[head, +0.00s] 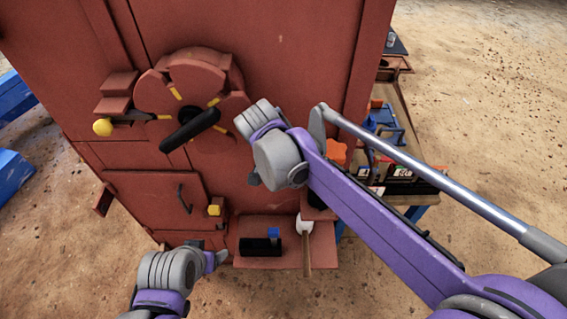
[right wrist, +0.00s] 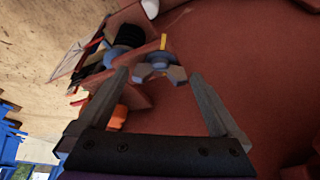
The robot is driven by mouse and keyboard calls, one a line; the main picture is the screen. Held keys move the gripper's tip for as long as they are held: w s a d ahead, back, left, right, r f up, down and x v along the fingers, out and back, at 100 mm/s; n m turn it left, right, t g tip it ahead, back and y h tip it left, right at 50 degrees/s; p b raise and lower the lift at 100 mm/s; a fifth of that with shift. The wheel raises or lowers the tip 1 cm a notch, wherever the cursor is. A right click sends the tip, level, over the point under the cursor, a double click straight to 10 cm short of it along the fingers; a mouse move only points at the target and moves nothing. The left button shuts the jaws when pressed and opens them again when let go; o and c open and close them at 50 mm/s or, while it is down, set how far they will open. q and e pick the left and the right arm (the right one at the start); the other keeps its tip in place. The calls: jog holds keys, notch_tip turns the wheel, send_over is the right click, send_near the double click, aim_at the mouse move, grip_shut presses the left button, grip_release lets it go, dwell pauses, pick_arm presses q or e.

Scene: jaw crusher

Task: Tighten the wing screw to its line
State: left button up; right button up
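The wing screw (right wrist: 160,72) shows in the right wrist view as a grey-blue hub with spread wings, near a red plate. A yellow mark (right wrist: 163,42) stands just beyond it. My right gripper (right wrist: 157,76) is open, with one finger on each side of the screw and visible gaps between; I see no contact. In the head view the screw cannot be made out and my right arm covers that area. My left gripper (head: 208,256) is low in front of the machine, away from the screw, and its opening is unclear.
The red crusher (head: 290,60) carries a round hub with a black handle (head: 190,130) and a yellow knob (head: 102,127). A low shelf holds a black cylinder (head: 260,246) and a white-headed mallet (head: 304,225). A cluttered bench (head: 410,130) stands at right.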

jog(key=v, duration=1)
jog(key=shift+s+r, duration=0.2)
jog(key=shift+r, duration=0.15)
jog(key=s+d+f+n+t+y, duration=0.2)
jog(key=s+d+f+n, duration=0.4)
jog(key=s+d+f, duration=1)
jog(key=d+f, duration=0.1)
jog(key=d, duration=0.3)
jog(key=shift+s, duration=0.2)
jog(key=shift+f, duration=0.1)
dwell(0.9)
